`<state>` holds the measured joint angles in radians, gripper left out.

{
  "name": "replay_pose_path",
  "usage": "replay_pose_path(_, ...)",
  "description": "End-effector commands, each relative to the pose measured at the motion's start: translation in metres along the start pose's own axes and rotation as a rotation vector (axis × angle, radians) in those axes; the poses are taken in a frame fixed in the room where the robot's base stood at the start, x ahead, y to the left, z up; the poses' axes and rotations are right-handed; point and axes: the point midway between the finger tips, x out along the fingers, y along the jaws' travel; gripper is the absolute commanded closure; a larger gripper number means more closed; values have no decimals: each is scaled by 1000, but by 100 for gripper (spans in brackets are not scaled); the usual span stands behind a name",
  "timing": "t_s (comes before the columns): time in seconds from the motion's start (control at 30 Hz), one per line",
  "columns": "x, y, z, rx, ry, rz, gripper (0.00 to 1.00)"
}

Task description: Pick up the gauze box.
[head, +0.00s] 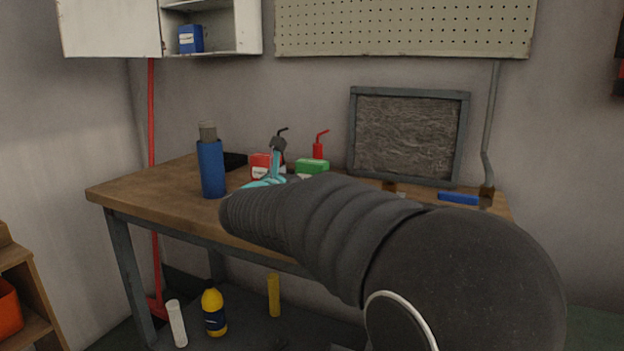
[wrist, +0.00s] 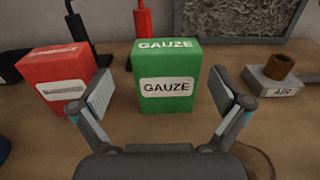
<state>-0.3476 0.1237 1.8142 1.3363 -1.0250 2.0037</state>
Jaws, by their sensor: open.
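The gauze box is a green box with white labels reading GAUZE. In the wrist view the gauze box (wrist: 167,104) stands upright on the workbench, centred between my fingers. My gripper (wrist: 160,95) is open and empty, with one finger pad to each side of the box and a gap on both sides. In the head view the green gauze box (head: 312,167) shows its top near the middle of the bench. My gripper (head: 268,182) is partly hidden there behind my arm, which also hides the lower part of the box.
A red box (wrist: 58,75) stands close left of the gauze box. Two oil cans, one black (wrist: 75,25) and one red (wrist: 142,30), stand behind. A grey block labelled AIR (wrist: 272,82) lies to the right. A blue cylinder (head: 211,168) stands on the bench's left.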

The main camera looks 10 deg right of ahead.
Motion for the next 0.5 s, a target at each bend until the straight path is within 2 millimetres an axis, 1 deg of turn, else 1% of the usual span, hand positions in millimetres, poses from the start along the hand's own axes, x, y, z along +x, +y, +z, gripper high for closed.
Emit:
replay_pose_path(0.17, 16, -5, -1, -1, -1, -5, 0)
replay_pose_path(0.3, 36, -8, -3, -1, -1, -6, 0)
replay_pose_path(0.4, 48, -7, -4, 0, 0, -4, 0)
replay_pose_path(0.5, 52, -7, -4, 0, -1, -3, 0)
